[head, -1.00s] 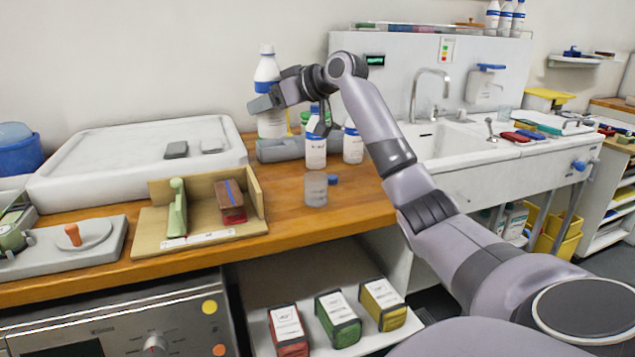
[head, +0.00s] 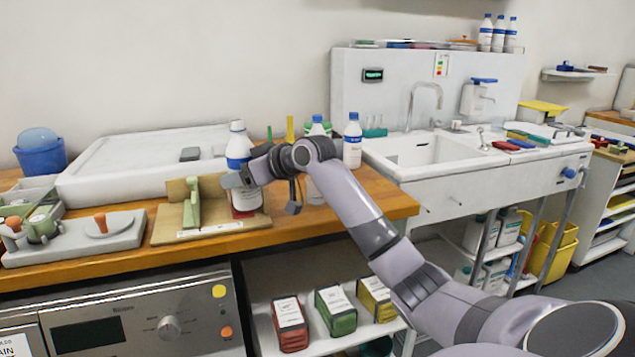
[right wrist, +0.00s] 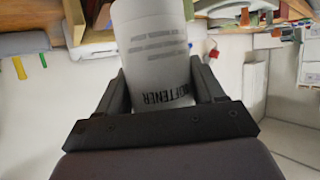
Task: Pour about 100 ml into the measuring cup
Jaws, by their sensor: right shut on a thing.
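My right gripper (head: 240,179) is shut on a white softener bottle (head: 238,150) with a blue band and a white top; no blue cap shows on it. The bottle is nearly upright, above the wooden counter in front of the white tray. In the right wrist view the bottle (right wrist: 155,50) sits between both fingers, its label partly readable as "SOFTENER". The translucent measuring cup (head: 315,193) stands on the counter to the right of the bottle, partly hidden by my right arm. Its fill level cannot be read. My left gripper is not in view.
A wooden stand (head: 172,219) is left of the held bottle, with the white tray (head: 110,190) behind. Capped bottles, one of them (head: 352,146) clear of my arm, stand at the back near the sink (head: 425,150). Coloured boxes (head: 337,313) sit on the shelf below.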

